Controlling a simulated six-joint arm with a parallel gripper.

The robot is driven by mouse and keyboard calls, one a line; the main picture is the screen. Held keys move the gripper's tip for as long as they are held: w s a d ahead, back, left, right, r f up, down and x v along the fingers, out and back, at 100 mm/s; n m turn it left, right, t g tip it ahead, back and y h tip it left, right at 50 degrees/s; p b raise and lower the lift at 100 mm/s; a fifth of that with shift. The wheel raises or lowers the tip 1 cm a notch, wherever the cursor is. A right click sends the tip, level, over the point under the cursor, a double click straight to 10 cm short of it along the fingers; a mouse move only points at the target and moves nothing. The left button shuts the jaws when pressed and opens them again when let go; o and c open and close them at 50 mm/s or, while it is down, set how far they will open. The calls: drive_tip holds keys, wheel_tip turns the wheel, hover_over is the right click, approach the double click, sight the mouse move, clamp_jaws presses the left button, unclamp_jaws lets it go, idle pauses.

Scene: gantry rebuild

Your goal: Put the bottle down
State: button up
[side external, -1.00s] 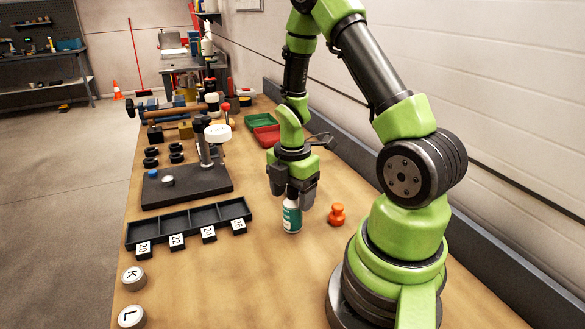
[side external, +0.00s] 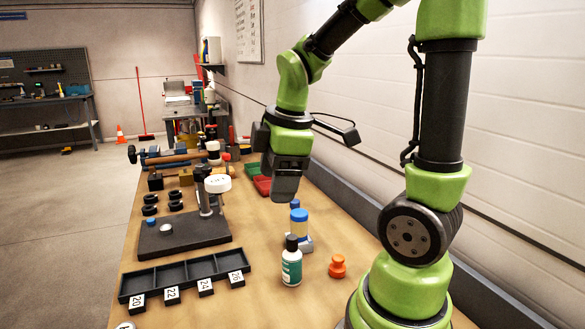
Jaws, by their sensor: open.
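The bottle (side external: 291,267), white with a green label and a dark cap, stands upright on the wooden table (side external: 250,300). My gripper (side external: 287,192) is open and hangs above and behind the bottle, clear of it, with nothing seen in its jaws. The jaws show mostly from one side, so the gap between them is hard to see.
A yellow-and-blue object (side external: 299,222) stands just behind the bottle. An orange knob-shaped piece (side external: 338,267) sits to its right. A black divided tray (side external: 188,275) with number tags and a dark fixture plate (side external: 183,238) lie left.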

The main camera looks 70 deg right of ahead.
drive_tip(key=s+a+r+m+t+y, duration=0.2)
drive_tip(key=s+a+r+m+t, duration=0.2)
drive_tip(key=a+m, duration=0.5)
wheel_tip(320, 180, up, 3)
drive_tip(key=s+m, duration=0.2)
drive_tip(key=shift+s+a+f+m+t, duration=0.2)
drive_tip(key=shift+s+a+m+t, duration=0.1)
drive_tip(key=shift+a+m, duration=0.1)
